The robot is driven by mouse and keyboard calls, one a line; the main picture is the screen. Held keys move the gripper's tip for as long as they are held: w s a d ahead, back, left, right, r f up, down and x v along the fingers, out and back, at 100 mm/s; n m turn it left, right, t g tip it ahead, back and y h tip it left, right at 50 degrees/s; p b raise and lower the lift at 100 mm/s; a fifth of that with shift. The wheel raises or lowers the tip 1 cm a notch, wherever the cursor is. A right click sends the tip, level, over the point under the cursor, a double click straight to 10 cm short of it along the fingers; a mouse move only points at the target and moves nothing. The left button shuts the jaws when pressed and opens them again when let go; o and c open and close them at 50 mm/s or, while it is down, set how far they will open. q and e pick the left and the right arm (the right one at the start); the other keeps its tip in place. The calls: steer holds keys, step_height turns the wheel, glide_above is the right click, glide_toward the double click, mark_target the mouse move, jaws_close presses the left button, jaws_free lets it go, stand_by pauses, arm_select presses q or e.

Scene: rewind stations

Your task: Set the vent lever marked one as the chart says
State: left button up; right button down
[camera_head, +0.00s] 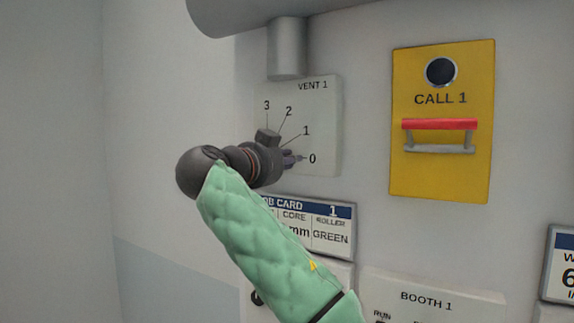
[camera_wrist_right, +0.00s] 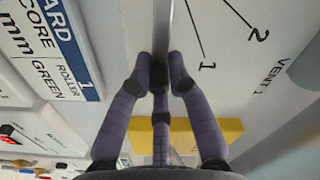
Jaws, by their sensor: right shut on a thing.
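The white VENT 1 plate (camera_head: 325,110) is on the wall, with marks 3, 2, 1 and 0 fanning from upper left to lower right. My right gripper (camera_head: 291,159) is in front of the plate, close to the 0 mark, and hides most of the lever. In the right wrist view, the purple fingers of my right gripper (camera_wrist_right: 160,68) are shut on the grey vent lever (camera_wrist_right: 163,25), seen nearly edge-on. Marks 1 and 2 lie to its right there; the 0 mark is not visible in that view. My left gripper is not in view. I cannot identify the chart.
A JOB CARD 1 (camera_head: 331,225) reading ROLLER GREEN hangs below the plate, partly behind my right arm. A yellow CALL 1 panel (camera_head: 405,170) with a red-and-grey handle is to the right. A BOOTH 1 panel (camera_head: 470,303) is below. A pipe (camera_head: 287,48) comes down above the plate.

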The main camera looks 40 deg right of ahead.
steer(key=shift+w+a+f, duration=0.15)
steer(key=shift+w+f, duration=0.05)
steer(key=shift+f, duration=0.15)
steer(key=c, duration=1.2)
jaws_free()
steer(key=shift+r, duration=0.1)
steer(key=shift+s, duration=0.1)
steer(key=v, duration=1.2)
steer(key=shift+w, duration=0.25)
